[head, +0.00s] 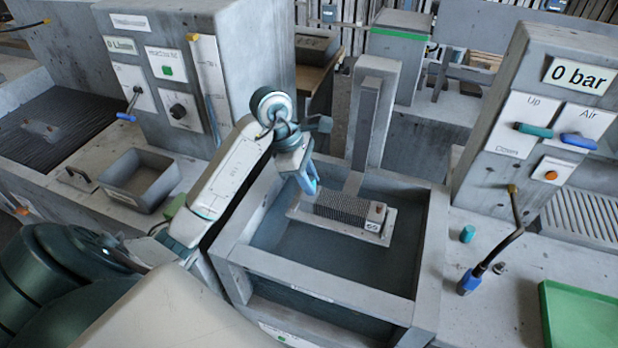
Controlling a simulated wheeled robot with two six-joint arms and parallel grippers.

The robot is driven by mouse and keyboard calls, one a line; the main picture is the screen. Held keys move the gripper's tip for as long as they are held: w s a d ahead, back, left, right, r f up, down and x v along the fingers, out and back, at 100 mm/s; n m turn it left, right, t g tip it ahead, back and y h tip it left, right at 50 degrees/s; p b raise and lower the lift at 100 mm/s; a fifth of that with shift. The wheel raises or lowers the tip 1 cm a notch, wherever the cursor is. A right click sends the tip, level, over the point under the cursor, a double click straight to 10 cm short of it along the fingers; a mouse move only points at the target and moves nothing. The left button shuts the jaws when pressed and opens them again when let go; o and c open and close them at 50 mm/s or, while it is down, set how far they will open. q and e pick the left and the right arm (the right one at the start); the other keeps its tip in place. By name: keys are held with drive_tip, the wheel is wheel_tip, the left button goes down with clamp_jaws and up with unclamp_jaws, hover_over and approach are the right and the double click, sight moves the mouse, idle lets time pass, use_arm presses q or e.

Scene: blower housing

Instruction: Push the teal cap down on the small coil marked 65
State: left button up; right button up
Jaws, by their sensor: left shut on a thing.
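The small coil (345,208), a dark finned block, lies on a pale carrier plate (387,236) over the open tank. A white number tag (372,226) sits at its right end, too small to read surely. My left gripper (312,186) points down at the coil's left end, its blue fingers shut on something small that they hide. I cannot tell whether that is a teal cap or whether it touches the coil. A small teal cylinder, which looks like a cap (467,234), stands on the right bench. My right gripper is not in view.
The tank (428,262) has thick grey walls around the coil, with a post (366,120) behind it. On the right stand a hose with a blue end (467,283), a green tray (585,318) and a lever panel (520,125). A grey bin (140,180) is at left.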

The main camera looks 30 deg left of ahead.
use_arm(q)
drive_tip(key=shift+f, duration=0.25)
idle(0.3)
drive_tip(key=o, duration=1)
drive_tip(key=shift+o, duration=0.2)
drive_tip(key=p+v, duration=0.2)
drive_tip(key=v, duration=0.8)
drive_tip(key=shift+a+r, duration=0.15)
drive_tip(key=shift+r, duration=0.25)
